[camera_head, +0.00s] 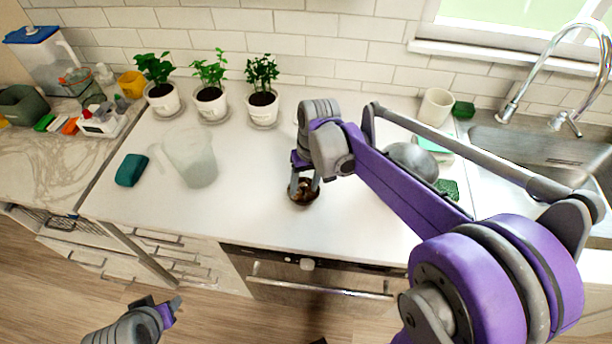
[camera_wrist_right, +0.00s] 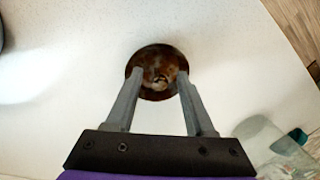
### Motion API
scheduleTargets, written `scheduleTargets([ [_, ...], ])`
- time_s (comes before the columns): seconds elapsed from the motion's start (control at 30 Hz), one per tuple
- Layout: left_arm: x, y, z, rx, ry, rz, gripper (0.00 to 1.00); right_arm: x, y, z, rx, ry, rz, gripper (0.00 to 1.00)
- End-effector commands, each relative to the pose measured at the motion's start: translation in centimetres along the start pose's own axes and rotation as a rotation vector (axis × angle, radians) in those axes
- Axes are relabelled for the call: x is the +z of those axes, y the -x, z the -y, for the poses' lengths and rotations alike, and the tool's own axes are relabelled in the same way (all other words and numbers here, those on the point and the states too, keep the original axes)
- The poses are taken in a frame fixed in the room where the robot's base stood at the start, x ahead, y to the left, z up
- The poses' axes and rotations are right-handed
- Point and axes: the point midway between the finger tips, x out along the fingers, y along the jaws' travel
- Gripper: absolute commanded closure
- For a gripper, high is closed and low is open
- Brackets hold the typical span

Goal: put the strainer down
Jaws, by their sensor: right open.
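The strainer seems to be the small round dark-brown, shiny piece (camera_head: 303,197) on the white counter near its front edge. In the right wrist view the strainer (camera_wrist_right: 158,65) lies flat, with a small light knob in its middle. My right gripper (camera_head: 304,184) points down at it. In the wrist view its two fingers (camera_wrist_right: 157,72) are apart, with the tips at either side of the strainer's middle and overlapping its rim. Whether they touch it cannot be told. My left gripper (camera_head: 172,312) is low at the left, over the floor, away from the counter.
A frosted jug (camera_head: 192,160) and a teal sponge (camera_head: 131,170) stand left of the strainer. Several potted plants (camera_head: 209,85) line the wall. A silver domed item (camera_head: 410,158), a white cup (camera_head: 436,107) and the sink (camera_head: 490,150) are to the right. Counter around the strainer is clear.

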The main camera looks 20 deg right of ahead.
Motion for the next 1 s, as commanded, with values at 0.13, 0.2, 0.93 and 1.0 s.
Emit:
scheduleTargets([
  [0.13,-0.3,0.2,0.0,0.0,0.0,-0.002,0.5,0.0,2.0,0.0,0.0,0.0,-0.001,0.46],
  [0.2,-0.3,0.3,0.0,0.0,0.0,-0.003,0.5,0.0,3.4,0.0,0.0,-0.001,-0.001,0.46],
  [0.93,-0.7,0.6,0.0,0.0,0.0,-0.007,0.5,3.6,10.1,0.8,0.033,0.031,-0.101,0.46],
  [1.0,-0.7,0.6,0.0,0.0,0.0,-0.007,0.5,5.7,8.5,1.1,0.05,0.051,-0.167,0.46],
])
